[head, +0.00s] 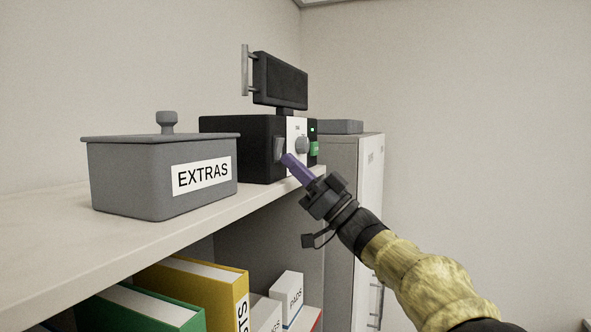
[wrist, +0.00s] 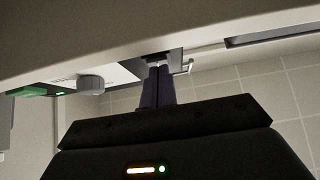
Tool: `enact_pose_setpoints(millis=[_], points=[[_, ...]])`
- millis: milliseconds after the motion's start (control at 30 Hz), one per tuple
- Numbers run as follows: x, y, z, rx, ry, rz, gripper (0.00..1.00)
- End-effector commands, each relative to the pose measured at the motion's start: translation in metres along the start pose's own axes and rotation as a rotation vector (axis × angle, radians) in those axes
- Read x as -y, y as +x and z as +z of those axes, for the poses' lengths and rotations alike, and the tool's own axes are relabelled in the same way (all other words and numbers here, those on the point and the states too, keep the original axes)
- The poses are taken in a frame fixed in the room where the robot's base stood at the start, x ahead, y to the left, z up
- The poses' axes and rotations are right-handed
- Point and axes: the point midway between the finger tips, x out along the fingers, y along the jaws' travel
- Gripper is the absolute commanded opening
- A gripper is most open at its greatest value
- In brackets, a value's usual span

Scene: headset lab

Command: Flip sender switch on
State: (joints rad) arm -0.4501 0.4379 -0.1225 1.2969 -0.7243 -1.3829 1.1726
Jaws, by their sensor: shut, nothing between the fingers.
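The sender (head: 240,147) is a black box on the shelf, with a white panel strip, a grey knob (head: 302,145) and a green part (head: 314,149) at its right. A grey rocker switch (head: 279,148) sits on its front, left of the white strip. My gripper (head: 286,158) is shut and empty, its purple fingers pointing at the lower part of the switch. In the wrist view the fingertips (wrist: 158,70) reach a dark part, mostly hidden behind them; I cannot tell if they touch. The knob (wrist: 91,85) shows to their left. The switch's position is hard to tell.
A grey lidded box marked EXTRAS (head: 160,178) stands on the shelf (head: 60,235) left of the sender. A black screen (head: 280,81) with a metal handle rises above the sender. Binders (head: 205,285) fill the shelf below. A cabinet (head: 355,190) stands behind, at the right.

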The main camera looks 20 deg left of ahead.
Motion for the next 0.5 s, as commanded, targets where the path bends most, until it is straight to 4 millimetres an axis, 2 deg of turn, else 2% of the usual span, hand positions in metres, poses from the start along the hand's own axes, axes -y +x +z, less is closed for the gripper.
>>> enact_pose_setpoints(millis=[167, 300, 500], points=[[0.000, -0.015, -0.005, 0.000, -0.001, 0.000, 0.00], [0.000, -0.036, -0.014, 0.002, 0.002, -0.002, 0.00], [0.000, -0.071, -0.006, 0.002, 0.005, -0.002, 0.00]])
